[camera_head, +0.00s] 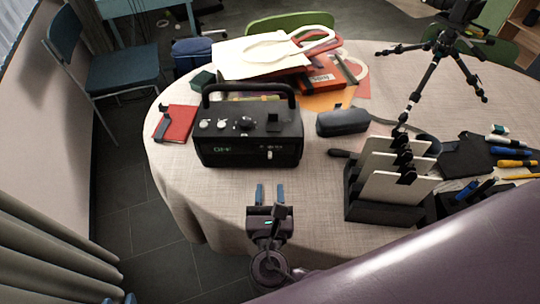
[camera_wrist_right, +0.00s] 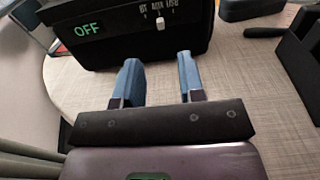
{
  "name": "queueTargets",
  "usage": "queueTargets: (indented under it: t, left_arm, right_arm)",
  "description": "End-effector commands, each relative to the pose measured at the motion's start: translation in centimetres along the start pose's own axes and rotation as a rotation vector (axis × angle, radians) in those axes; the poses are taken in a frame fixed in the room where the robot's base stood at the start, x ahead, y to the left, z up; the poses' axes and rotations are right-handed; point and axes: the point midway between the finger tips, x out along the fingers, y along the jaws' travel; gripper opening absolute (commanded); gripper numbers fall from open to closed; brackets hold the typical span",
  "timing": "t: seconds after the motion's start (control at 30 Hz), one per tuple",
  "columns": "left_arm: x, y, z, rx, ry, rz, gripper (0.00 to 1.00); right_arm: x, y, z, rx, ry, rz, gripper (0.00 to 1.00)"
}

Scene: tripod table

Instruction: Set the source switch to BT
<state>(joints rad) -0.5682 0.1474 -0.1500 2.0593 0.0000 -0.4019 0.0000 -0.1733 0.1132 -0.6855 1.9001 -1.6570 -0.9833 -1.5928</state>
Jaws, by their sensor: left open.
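The black radio-like box (camera_head: 248,134) with a top handle stands on the table. Its green display reads OFF in the right wrist view (camera_wrist_right: 87,30). The white source switch (camera_wrist_right: 161,24) is on its lower front, right of the display, under small labels, apparently by the middle one; it also shows in the head view (camera_head: 270,155). My right gripper (camera_head: 270,190) is open and empty in front of the box, below the switch and apart from it. Its blue fingers frame bare cloth in the wrist view (camera_wrist_right: 161,80). My left gripper (camera_head: 119,299) shows only open fingertips at the bottom left edge.
A black rack (camera_head: 384,211) with white panels stands right of my right gripper. A black case (camera_head: 343,121) lies right of the box, a red notebook (camera_head: 178,123) left. A tripod (camera_head: 428,80) and bags (camera_head: 262,56) are behind. Cloth before the box is clear.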

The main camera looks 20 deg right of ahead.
Motion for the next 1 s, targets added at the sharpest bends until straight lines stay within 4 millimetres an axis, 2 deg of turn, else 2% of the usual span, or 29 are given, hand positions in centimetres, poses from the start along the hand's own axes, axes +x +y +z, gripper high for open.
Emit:
queueTargets:
  t: [0.3,0.5,0.7,0.97,1.0]
  left_arm:
    - [0.1,0.1,0.1,0.001,-0.002,0.001,0.43]
    - [0.2,0.1,0.2,0.001,-0.003,0.001,0.43]
    - [0.2,0.1,0.2,0.001,-0.003,0.002,0.43]
    - [0.2,0.1,0.2,0.000,-0.002,0.002,0.43]
    - [0.2,0.1,0.2,0.000,-0.002,0.002,0.43]
  right_arm:
    - [5.5,0.0,-0.1,0.000,0.000,-0.001,0.36]
    - [8.0,0.0,-0.1,0.000,0.000,0.000,0.36]
    - [8.9,0.0,-0.1,0.001,0.002,0.000,0.36]
    - [9.0,-0.1,0.0,0.002,0.002,-0.001,0.36]
    - [9.0,-0.1,0.0,0.002,0.002,-0.001,0.32]
